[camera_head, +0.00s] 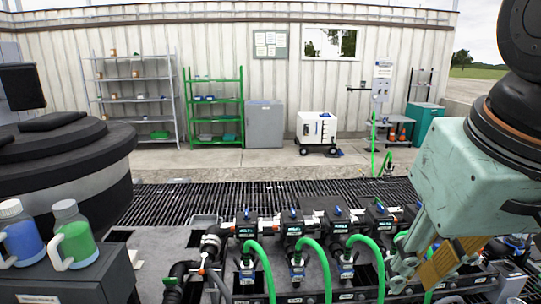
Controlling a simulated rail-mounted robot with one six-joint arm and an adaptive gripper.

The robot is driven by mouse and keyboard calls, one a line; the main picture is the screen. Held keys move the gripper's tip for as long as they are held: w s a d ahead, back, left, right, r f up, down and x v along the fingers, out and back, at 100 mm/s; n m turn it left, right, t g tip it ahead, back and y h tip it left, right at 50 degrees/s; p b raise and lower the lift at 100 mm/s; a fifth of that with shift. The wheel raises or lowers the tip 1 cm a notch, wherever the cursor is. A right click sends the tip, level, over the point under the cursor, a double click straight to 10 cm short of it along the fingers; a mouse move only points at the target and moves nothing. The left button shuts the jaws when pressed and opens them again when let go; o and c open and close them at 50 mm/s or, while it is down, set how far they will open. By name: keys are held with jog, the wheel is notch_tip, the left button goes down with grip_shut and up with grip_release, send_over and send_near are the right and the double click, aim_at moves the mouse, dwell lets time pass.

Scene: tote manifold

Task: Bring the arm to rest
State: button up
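My arm comes in from the upper right, with a dark joint at the top. Below it is the pale green body of my gripper (432,268), pointing down and to the left. Its grey finger links and a tan part between or beside them are over the right end of the manifold (300,228). I cannot tell whether the tan part is a finger pad or a held thing, nor how far apart the fingers are. The fingertips are close to the rightmost green hoses and overlap them in the picture. Contact cannot be judged.
Several green hoses (312,247) loop up from the manifold's blue-handled valves. A blue bottle (19,235) and a green bottle (72,236) stand on a dark box at lower left, near a large black drum (75,180). Floor grating (200,202) lies behind; shelves line the back wall.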

jog(key=s+f, duration=0.2)
jog(key=s, duration=0.4)
jog(key=shift+s+d+f, duration=0.2)
jog(key=shift+f, duration=0.2)
jog(key=shift+d, duration=0.15)
